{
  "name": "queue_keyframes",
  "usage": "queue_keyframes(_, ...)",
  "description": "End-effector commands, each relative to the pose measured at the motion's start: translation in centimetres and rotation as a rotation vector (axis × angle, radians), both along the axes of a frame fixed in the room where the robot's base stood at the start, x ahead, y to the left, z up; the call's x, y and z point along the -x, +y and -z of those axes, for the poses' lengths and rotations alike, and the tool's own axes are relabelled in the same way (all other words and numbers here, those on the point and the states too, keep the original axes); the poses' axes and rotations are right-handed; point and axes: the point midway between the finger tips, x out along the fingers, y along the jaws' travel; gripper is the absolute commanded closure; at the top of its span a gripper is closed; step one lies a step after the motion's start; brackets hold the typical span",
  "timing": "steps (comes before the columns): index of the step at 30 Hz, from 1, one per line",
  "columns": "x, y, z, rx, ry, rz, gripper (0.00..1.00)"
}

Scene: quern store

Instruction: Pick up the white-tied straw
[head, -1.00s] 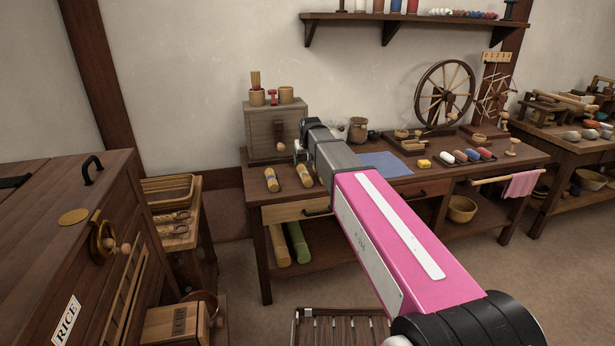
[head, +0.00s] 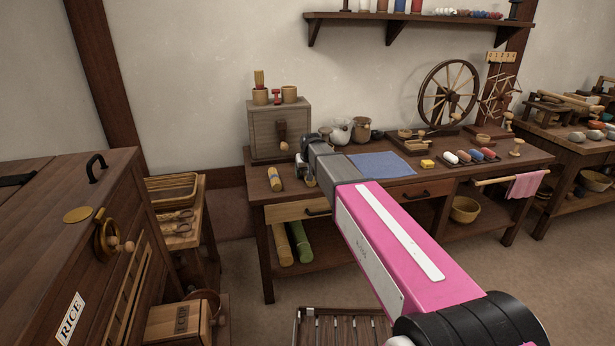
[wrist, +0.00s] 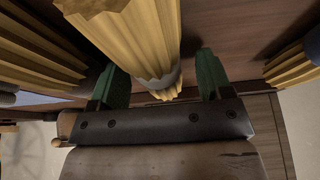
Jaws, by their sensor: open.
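In the wrist view a yellow straw bundle (wrist: 145,45) with a pale whitish-grey tie (wrist: 167,82) lies between the green fingertips of my gripper (wrist: 161,68). The jaws are open, with a gap on each side of the bundle. Another straw bundle (wrist: 32,48) lies to the left and a third (wrist: 296,62) to the right, outside the fingers. In the head view my gripper (head: 306,172) is low over the workbench and hides most of the bundle (head: 311,181) under it. One bundle (head: 275,179) shows clearly to its left.
The bundles lie on the wooden workbench (head: 345,184) near its front edge. A wooden box (head: 262,130) stands behind. Rolled mats (head: 299,242) lie on the lower shelf.

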Motion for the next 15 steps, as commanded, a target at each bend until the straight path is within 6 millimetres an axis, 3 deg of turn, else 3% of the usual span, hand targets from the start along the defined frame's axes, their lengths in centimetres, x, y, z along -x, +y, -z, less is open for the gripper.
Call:
queue_keyframes(6,0.01,0.0,0.13,0.0,0.0,0.0,0.28)
queue_keyframes(7,0.01,0.0,0.13,0.0,0.0,0.0,0.34)
queue_keyframes(11,0.01,0.0,0.13,0.0,0.0,0.0,0.77)
queue_keyframes(12,0.01,0.0,0.13,0.0,0.0,0.0,0.81)
queue_keyframes(15,0.01,0.0,0.12,0.0,0.0,0.0,0.81)
